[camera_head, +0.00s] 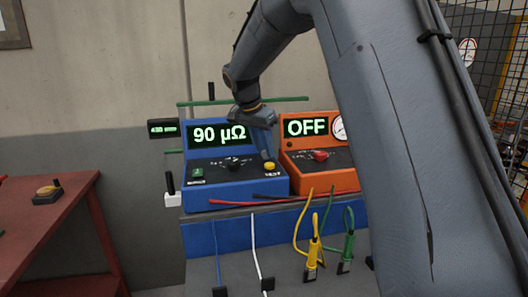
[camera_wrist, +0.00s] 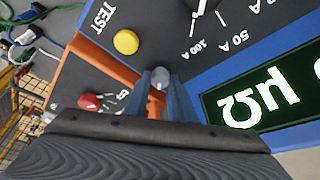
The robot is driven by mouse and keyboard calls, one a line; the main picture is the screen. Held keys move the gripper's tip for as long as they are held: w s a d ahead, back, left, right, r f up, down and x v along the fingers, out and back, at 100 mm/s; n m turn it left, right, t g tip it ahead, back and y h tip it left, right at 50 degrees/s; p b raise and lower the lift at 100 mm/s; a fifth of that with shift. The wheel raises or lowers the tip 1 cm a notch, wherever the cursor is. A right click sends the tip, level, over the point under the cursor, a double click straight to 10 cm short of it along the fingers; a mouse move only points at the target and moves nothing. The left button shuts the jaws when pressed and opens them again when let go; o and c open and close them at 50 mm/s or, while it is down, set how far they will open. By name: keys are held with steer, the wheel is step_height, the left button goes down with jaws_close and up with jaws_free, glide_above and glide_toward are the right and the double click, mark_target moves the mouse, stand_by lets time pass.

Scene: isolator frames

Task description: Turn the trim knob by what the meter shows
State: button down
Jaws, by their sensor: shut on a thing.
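The blue meter (camera_head: 235,193) stands on the bench, and its green display (camera_head: 219,134) reads 90 µΩ. Part of that display (camera_wrist: 262,103) also shows, turned over, in the wrist view. My gripper (camera_head: 267,153) points down at the right end of the meter's panel, just behind the yellow button (camera_head: 270,166). In the wrist view my gripper (camera_wrist: 162,95) is shut on a small grey round knob (camera_wrist: 160,77), which shows between the fingers. The yellow TEST button (camera_wrist: 126,42) is beside it, apart from the fingers. The fingers hide part of the knob.
An orange unit (camera_head: 310,160) with an OFF display and a red knob (camera_head: 319,155) stands close on the right. A black dial (camera_head: 232,163) is on the blue panel. Red and black probes, yellow and green clamps (camera_head: 313,247) lie or hang in front. A red table (camera_head: 60,225) is at left.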

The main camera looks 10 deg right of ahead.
steer(key=shift+m, duration=0.5)
steer(key=shift+r, duration=0.1)
steer(key=c, duration=1.5)
jaws_free()
steer(key=shift+a+g, duration=0.1)
steer(key=shift+g, duration=0.2)
steer(key=b+v, duration=0.1)
steer(key=v, duration=0.6)
steer(key=shift+a+r+b, duration=0.2)
steer(key=shift+r+b, duration=0.1)
steer(key=shift+b, duration=0.1)
